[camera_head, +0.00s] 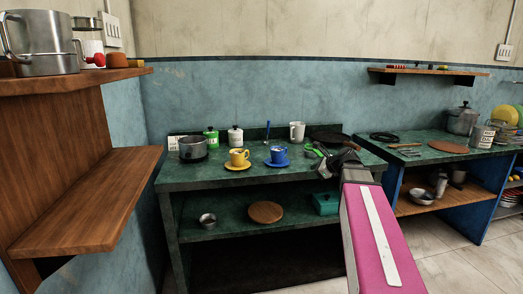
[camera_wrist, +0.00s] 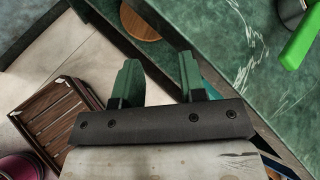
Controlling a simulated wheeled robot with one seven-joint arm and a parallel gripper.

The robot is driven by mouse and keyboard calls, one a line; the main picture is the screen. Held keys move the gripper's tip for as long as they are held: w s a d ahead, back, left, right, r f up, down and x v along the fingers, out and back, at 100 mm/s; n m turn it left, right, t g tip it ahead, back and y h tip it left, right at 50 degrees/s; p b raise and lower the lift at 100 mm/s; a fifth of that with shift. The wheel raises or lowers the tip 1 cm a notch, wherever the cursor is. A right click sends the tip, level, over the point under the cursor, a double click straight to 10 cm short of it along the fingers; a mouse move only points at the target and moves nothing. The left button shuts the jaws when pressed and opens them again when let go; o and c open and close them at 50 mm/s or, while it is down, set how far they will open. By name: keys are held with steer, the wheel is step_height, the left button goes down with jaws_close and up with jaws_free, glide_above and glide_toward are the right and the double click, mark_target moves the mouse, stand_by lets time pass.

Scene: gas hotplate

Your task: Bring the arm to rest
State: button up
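My pink arm reaches forward from the bottom right of the head view toward the green counter (camera_head: 215,177). My gripper (camera_head: 332,162) is small there, over the counter's right part near its front edge, close to some bright green utensils (camera_head: 313,150). In the wrist view my gripper (camera_wrist: 160,78) shows two dark green fingers standing apart with nothing between them. A bright green handle (camera_wrist: 300,42) lies to their right, apart from them.
On the counter stand a pot (camera_head: 193,148), a yellow cup (camera_head: 238,156), a blue cup (camera_head: 278,154) and a white mug (camera_head: 297,131). A round board (camera_head: 265,212) lies on the lower shelf. A wooden crate (camera_wrist: 58,120) stands on the floor. Wooden shelves (camera_head: 95,200) jut out left.

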steer(key=s+a+f+n+g+h, duration=0.1)
steer(key=s+f+n+g+h, duration=0.2)
steer(key=s+f+n, duration=0.6)
steer(key=s+a+f+n+g+h, duration=0.2)
steer(key=s+f+n+g+h, duration=0.2)
steer(key=s+f+n, duration=0.6)
step_height(320, 180, down, 8)
steer(key=shift+s+a+f+n+g+h, duration=0.15)
steer(key=shift+s+n+g+h, duration=0.15)
steer(key=shift+n, duration=0.9)
